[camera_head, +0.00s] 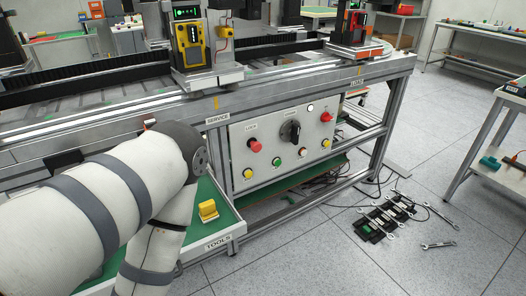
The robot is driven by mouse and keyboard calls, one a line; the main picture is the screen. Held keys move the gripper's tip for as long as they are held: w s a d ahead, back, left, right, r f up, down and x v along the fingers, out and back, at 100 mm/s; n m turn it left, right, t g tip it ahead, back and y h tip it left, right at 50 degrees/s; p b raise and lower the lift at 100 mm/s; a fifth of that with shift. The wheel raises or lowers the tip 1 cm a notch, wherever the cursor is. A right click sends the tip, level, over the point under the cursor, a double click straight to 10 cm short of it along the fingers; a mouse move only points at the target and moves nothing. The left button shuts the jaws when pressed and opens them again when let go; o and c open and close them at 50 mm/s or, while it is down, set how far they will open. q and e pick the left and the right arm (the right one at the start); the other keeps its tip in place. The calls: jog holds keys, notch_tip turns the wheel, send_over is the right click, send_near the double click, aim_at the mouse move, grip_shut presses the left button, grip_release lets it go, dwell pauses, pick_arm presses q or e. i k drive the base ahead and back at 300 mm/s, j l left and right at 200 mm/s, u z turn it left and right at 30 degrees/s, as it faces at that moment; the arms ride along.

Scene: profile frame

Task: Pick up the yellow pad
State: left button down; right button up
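A small yellow pad (208,211) lies on the green surface of a tray (225,237) labelled TOOLS, at the lower middle of the head view. My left arm, white with grey bands, comes in from the left and bends down beside the pad. The arm covers much of the tray. My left gripper is out of view below the bottom edge of the picture. My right arm and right gripper do not show.
A control panel (281,147) with buttons and a black knob stands behind the tray under a metal profile frame (300,80). Wrenches (438,245) and a black tool strip (385,219) lie on the floor at right. A side table (500,120) stands at the right edge.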

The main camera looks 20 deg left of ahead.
aim_at(208, 213)
jog(key=u, duration=1.75)
